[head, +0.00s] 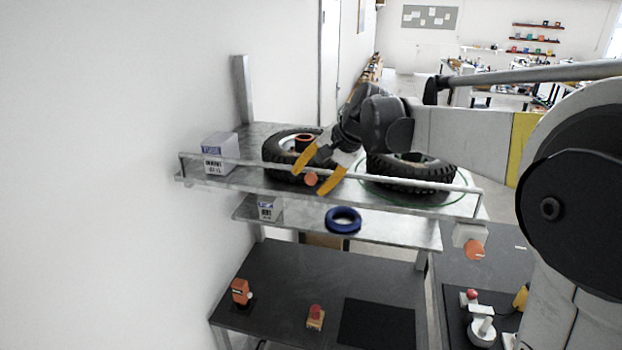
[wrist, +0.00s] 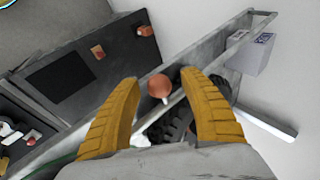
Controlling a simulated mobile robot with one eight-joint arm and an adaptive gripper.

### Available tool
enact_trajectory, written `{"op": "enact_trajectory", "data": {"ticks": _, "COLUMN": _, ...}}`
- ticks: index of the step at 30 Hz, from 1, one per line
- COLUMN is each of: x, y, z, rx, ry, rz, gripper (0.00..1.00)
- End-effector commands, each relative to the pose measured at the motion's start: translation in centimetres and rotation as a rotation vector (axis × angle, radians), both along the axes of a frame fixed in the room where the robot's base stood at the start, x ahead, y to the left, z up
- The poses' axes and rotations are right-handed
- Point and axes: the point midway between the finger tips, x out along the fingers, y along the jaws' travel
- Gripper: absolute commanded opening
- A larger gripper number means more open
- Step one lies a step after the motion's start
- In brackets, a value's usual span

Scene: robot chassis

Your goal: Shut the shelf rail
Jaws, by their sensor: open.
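The shelf rail (head: 402,181) is a thin pale metal bar along the front of the upper shelf (head: 228,183), standing a little above its edge. It also shows in the wrist view (wrist: 237,38), running diagonally. An orange round knob (head: 311,179) sits at the rail's middle. My gripper (head: 318,170) has yellow fingers, open and at the rail from above. In the wrist view, the knob (wrist: 160,87) shows between the open fingertips of my gripper (wrist: 159,78). I cannot tell whether a finger touches the knob or rail.
A blue ring (head: 343,220) and small box (head: 269,208) lie on the shelf below. A wall closes the left side.

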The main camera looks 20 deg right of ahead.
Motion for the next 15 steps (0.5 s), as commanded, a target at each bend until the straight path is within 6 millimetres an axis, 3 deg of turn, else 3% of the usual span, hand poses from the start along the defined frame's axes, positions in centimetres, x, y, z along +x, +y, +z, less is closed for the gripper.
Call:
{"op": "enact_trajectory", "data": {"ticks": 5, "x": -1.0, "y": -0.7, "z": 1.7, "rx": 0.000, "ry": 0.000, "rz": -0.002, "gripper": 0.51}}
{"op": "enact_trajectory", "data": {"ticks": 15, "x": -4.5, "y": -3.2, "z": 7.7, "rx": 0.000, "ry": 0.000, "rz": -0.002, "gripper": 0.51}}
